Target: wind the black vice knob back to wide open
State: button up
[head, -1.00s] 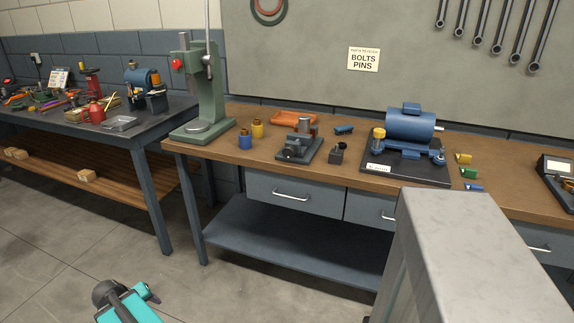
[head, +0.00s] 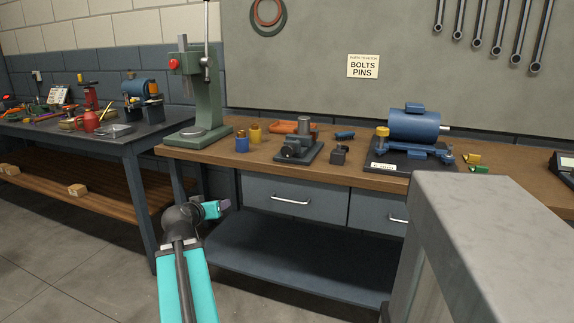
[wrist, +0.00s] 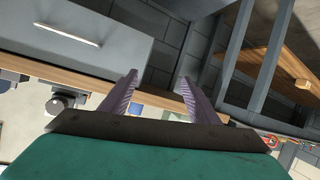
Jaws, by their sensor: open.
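The small dark grey vice (head: 303,146) stands on the wooden bench, left of the blue motor. Its black knob (head: 290,152) faces the front; how far the jaws are apart is too small to tell. In the wrist view, which is upside down, a round dark knob (wrist: 56,106) shows at the left, beside the bench edge. My gripper (head: 222,206) is in front of the bench, below and left of the vice and apart from it. Its two fingers (wrist: 158,80) are spread in the wrist view, with nothing between them.
The green press (head: 203,110) stands at the bench's left end. A grey cabinet-like block (head: 465,215) fills the right foreground.

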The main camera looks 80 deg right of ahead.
jog(key=s+d+r+m+g+h+b, duration=0.1)
jog(key=s+r+m+g+h+b, duration=0.1)
jog(key=s+r, duration=0.5)
jog(key=s+d+r+m+g+h+b, duration=0.1)
jog(key=s+r+b, duration=0.4)
jog(key=s, duration=0.7)
jog(key=shift+d+r+m+g+h, duration=0.4)
jog(key=shift+r+m+g+h, duration=0.15)
jog(key=shift+r, duration=0.35)
jog(key=shift+d+p, duration=0.2)
jog(key=shift+p, duration=0.15)
